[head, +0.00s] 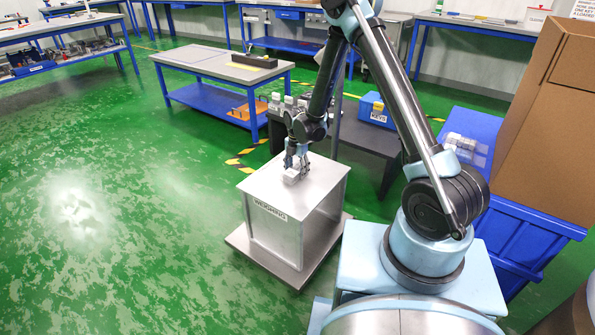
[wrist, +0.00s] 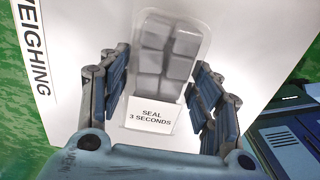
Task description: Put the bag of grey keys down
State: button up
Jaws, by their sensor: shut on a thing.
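The bag of grey keys (head: 291,178) is a small clear packet at the top of the silver box marked WEIGHING (head: 272,235). In the wrist view the bag (wrist: 168,58) shows several grey blocks and a white label reading SEAL 3 SECONDS. My gripper (head: 294,160) points down over the box top, with a finger on each side of the bag, shut on it. The bag is at or just above the box's top face (wrist: 80,30); I cannot tell whether it touches. The bag's underside is hidden.
A dark table (head: 350,140) with a blue box marked KEYS (head: 377,112) stands behind the weighing box. A blue bin (head: 520,228) and a large cardboard box (head: 550,115) are at the right. The green floor at the left is clear.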

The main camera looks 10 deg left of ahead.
jog(key=o, duration=1.2)
jog(key=shift+f, duration=0.1)
